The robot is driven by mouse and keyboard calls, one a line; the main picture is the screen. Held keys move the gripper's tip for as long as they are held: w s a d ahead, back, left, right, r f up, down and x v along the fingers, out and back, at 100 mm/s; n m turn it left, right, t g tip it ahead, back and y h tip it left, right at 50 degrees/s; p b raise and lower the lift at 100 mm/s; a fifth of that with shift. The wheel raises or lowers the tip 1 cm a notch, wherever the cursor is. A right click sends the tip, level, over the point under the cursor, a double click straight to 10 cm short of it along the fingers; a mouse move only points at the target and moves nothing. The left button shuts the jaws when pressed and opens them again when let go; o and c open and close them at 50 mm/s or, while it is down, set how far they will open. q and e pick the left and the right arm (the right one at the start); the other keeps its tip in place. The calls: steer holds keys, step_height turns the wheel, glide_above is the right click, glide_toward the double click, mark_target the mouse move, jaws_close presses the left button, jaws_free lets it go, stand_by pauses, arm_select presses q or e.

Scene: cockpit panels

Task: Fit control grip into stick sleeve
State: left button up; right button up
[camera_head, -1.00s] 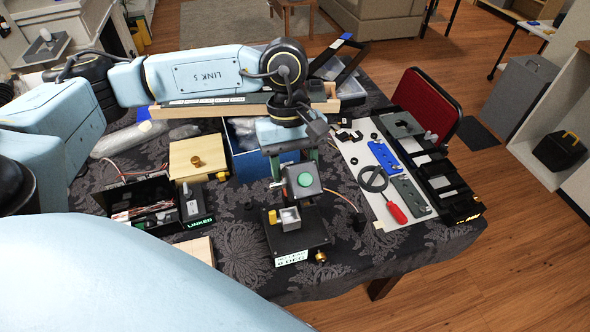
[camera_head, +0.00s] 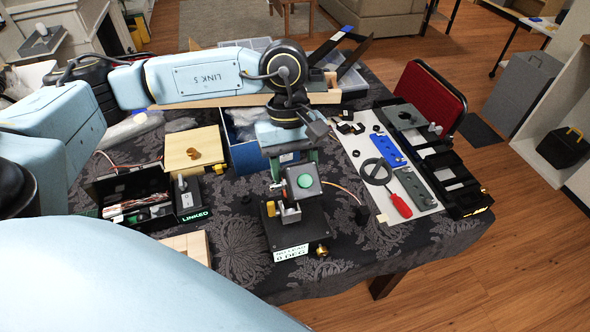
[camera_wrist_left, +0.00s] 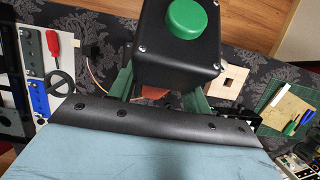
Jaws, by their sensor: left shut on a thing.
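The control grip (camera_head: 303,181), a dark box with a green button on top, is held by my left gripper (camera_head: 291,168). In the wrist view the control grip (camera_wrist_left: 183,45) sits between the green fingers of the left gripper (camera_wrist_left: 157,92). The grey stick sleeve (camera_head: 290,213) stands on a black base (camera_head: 297,232) with a white label. The grip is directly above the sleeve and overlaps its top in the head view. Its lower end is hidden, so I cannot tell whether it is inside the sleeve. My right gripper is not in view.
A black electronics box (camera_head: 140,203) and a wooden block (camera_head: 193,150) lie to the left. A blue bin (camera_head: 245,150) is behind. A white board (camera_head: 375,165) with a red screwdriver (camera_head: 401,206) lies to the right. Cloth around the base is mostly clear.

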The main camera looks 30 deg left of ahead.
arm_select(q)
steer(key=shift+b, duration=1.1)
stand_by(1.3)
steer(key=shift+f+b, duration=2.35)
steer(key=shift+b, duration=0.1)
steer(key=o, duration=1.2)
steer(key=v, duration=1.3)
steer(key=shift+r, duration=0.2)
